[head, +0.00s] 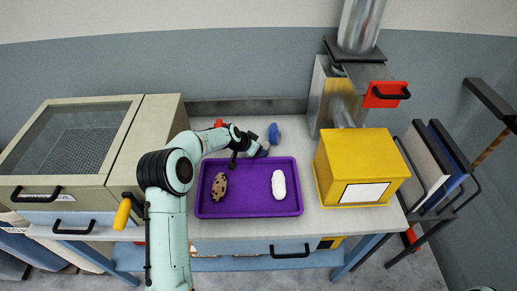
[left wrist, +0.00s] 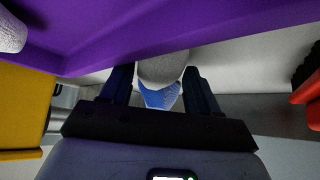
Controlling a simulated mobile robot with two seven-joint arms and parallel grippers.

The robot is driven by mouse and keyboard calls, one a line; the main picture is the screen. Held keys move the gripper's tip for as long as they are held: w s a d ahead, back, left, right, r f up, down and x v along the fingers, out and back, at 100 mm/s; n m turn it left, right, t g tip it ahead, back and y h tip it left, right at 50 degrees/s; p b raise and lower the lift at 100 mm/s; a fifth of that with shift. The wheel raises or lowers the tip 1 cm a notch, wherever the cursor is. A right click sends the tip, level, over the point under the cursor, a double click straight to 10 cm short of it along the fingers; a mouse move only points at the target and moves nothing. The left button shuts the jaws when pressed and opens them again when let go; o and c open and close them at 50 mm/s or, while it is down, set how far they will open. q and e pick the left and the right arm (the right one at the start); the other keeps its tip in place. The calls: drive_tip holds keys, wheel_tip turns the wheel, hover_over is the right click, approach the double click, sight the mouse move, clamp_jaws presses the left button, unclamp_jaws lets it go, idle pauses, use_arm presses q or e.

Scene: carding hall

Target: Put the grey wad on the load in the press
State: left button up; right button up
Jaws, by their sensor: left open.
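The grey wad (head: 262,153) lies on the worktop just behind the purple tray, partly hidden by my left gripper. In the left wrist view the grey wad (left wrist: 162,68) shows between the two open fingers, with a blue wad (left wrist: 158,96) beyond it. My left gripper (head: 255,149) is open and reaches low behind the tray; its fingers (left wrist: 162,88) show on both sides of the grey wad, and I cannot tell if they touch it. I cannot make out which machine is the press, and no load shows. My right gripper is not in view.
The purple tray (head: 250,211) holds a brown speckled wad (head: 219,187) and a white wad (head: 279,184). A blue wad (head: 273,133) and a red object (head: 219,123) are behind. A yellow box (head: 362,160) stands right, a glass-lidded cabinet (head: 150,138) left.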

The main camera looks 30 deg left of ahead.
use_arm(q)
drive_tip(key=shift+s, duration=0.15)
drive_tip(key=shift+c, duration=0.6)
drive_tip(key=c, duration=0.6)
